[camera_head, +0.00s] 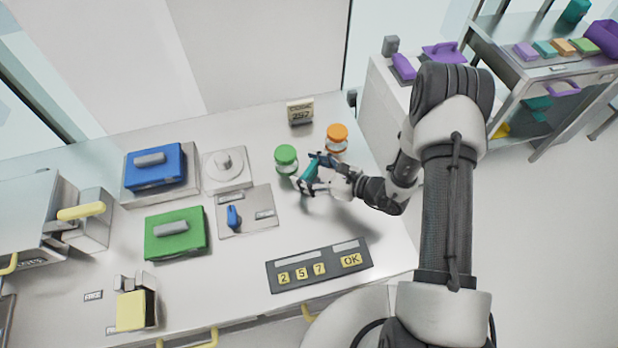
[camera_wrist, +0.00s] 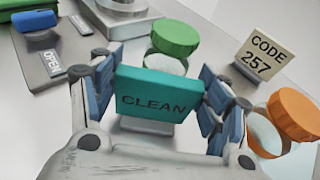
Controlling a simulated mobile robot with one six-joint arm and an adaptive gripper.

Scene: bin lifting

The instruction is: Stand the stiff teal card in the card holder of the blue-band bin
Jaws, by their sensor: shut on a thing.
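The teal card (camera_wrist: 158,93), lettered CLEAN, is between the blue-padded fingers of my gripper (camera_head: 313,174) and faces the wrist camera. My gripper is shut on it. In the head view the teal card (camera_head: 319,161) shows small, above the table beside a green-lidded jar (camera_head: 286,158). A pale grey piece shows just below the card in the wrist view; I cannot tell whether it touches the card. I cannot make out a bin with a blue band or its card holder. A blue-topped box (camera_head: 155,166) stands at the left.
An orange-lidded jar (camera_head: 337,137) stands right of my gripper, and a CODE 257 sign (camera_head: 300,112) behind it. A green-topped box (camera_head: 175,232), a blue-switch panel (camera_head: 245,210) and a keypad (camera_head: 318,266) are on the table. A shelf (camera_head: 555,65) stands at upper right.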

